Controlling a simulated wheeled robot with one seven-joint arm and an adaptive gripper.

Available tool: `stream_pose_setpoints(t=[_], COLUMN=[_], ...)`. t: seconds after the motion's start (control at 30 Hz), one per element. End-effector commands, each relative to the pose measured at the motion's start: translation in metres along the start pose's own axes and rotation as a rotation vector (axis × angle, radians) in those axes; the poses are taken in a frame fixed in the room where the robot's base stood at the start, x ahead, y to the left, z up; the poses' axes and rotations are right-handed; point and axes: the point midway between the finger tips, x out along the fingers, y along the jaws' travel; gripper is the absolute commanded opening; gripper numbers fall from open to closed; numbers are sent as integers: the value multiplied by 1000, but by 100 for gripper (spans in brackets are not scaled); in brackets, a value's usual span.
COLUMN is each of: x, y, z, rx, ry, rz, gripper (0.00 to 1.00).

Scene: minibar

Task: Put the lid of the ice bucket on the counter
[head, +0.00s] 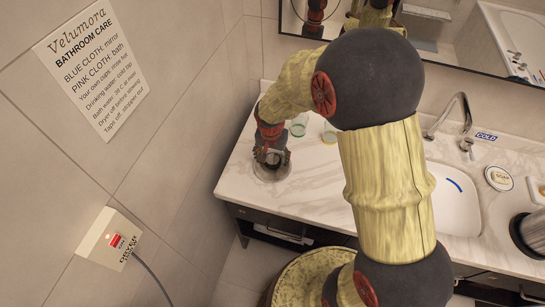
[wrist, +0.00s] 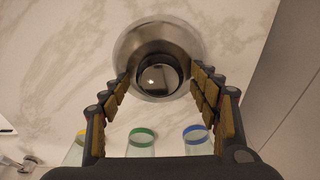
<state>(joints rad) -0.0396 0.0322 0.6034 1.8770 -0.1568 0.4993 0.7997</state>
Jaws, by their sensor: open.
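A round shiny metal piece, which looks like the lid (head: 264,175) with a knob, lies on the left part of the marble counter (head: 235,185). In the wrist view the metal lid (wrist: 134,48) shows from above, with a dark-ringed round knob (wrist: 159,77) at its middle. My gripper (head: 271,157) is over it, pointing down. In the wrist view my gripper (wrist: 160,82) is open, with a finger on each side of the knob. I cannot tell whether the fingers touch it. A metal cylinder (head: 527,238), possibly the ice bucket, stands at the right edge, partly out of view.
Glasses with yellow (wrist: 75,150), green (wrist: 141,143) and blue (wrist: 196,138) rims stand close by my gripper. The sink (head: 455,215), tap (head: 460,120) and soap dish (head: 499,178) are to the right. A tiled wall borders the counter's left end.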

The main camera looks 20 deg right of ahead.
Motion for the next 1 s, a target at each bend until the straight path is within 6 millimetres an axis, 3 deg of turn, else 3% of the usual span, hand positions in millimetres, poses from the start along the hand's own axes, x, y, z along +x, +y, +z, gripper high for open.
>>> stream_pose_setpoints(t=[0.5,0.83,0.93,1.0], x=[-96,-133,-164,-196], y=[0,2,11,21], z=[-1,0,5,13], rx=[0,-15,-64,-121], ry=[3,11,37,66], rz=[-2,-11,-36,-60], gripper=[62,62,62,62])
